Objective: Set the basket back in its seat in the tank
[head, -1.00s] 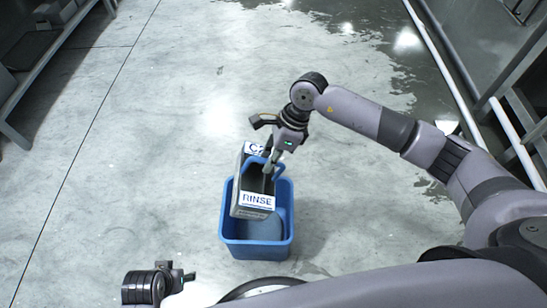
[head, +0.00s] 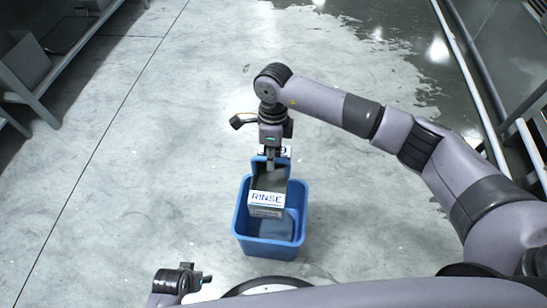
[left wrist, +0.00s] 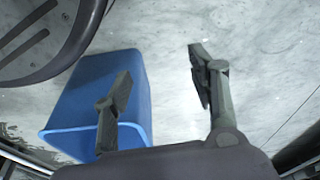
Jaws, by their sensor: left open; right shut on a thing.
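The basket (head: 268,184) is a grey open box with a white RINSE label on its front and a blue handle. It hangs upright over the rear part of the blue tank (head: 270,247); whether it touches a seat inside is hidden. My right gripper (head: 270,165) points down from above and is shut on the basket by its handle. My left gripper (head: 195,279) is low at the bottom left of the head view, apart from the tank. In the left wrist view its fingers are open and empty (left wrist: 160,62), with the tank (left wrist: 90,90) at left.
The tank stands on bare wet concrete floor (head: 150,190), with free room left and right. A grey shelf (head: 60,60) is at the upper left. White pipes (head: 470,75) run along the right side. A dark wet patch lies at upper right.

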